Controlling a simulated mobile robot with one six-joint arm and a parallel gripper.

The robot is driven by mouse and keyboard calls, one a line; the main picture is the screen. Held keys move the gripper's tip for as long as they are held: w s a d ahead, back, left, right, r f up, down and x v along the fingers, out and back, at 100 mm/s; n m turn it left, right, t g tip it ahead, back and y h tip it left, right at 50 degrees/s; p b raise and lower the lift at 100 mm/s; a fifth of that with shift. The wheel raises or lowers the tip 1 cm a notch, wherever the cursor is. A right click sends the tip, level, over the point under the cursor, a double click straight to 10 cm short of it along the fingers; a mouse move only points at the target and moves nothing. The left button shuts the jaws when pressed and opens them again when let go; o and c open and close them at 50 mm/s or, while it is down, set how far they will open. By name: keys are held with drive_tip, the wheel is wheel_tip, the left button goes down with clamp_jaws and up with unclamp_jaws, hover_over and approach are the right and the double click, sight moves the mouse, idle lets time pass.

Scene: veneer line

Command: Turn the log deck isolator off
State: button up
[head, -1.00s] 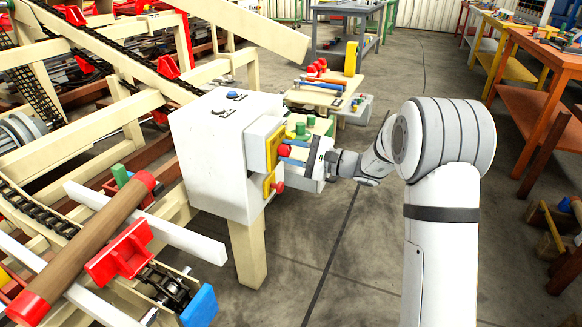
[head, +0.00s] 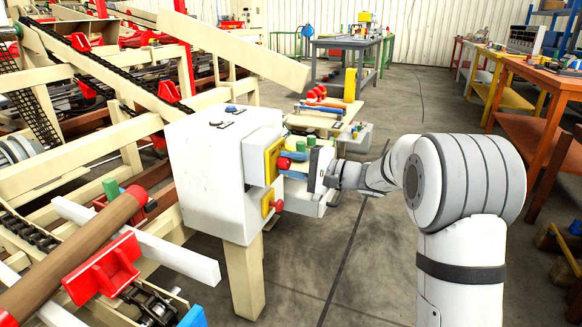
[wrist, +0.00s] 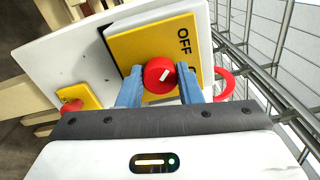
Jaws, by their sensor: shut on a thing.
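The isolator's red rotary knob (wrist: 159,75) has a short white mark and sits on a yellow plate (wrist: 130,50) lettered OFF. The mark slants up to the right, with the lettering above and right of the knob. In the head view the knob (head: 284,163) is on the right face of a white control box (head: 205,180). My gripper (wrist: 160,88) has its two blue fingers on either side of the knob and is shut on it. In the head view my gripper (head: 294,165) reaches the box from the right, partly hiding the plate.
A second red button (wrist: 72,106) on a smaller yellow plate sits lower on the box. A red ring (wrist: 228,84) shows beside the fingers, with wire mesh behind. The log deck frame and a log (head: 75,250) are left. Open floor (head: 350,270) lies right of the box.

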drive_tip(key=shift+a, duration=0.1)
drive_tip(key=o, duration=1)
drive_tip(key=p+v, duration=0.2)
drive_tip(key=v, duration=0.6)
drive_tip(key=shift+r, duration=0.1)
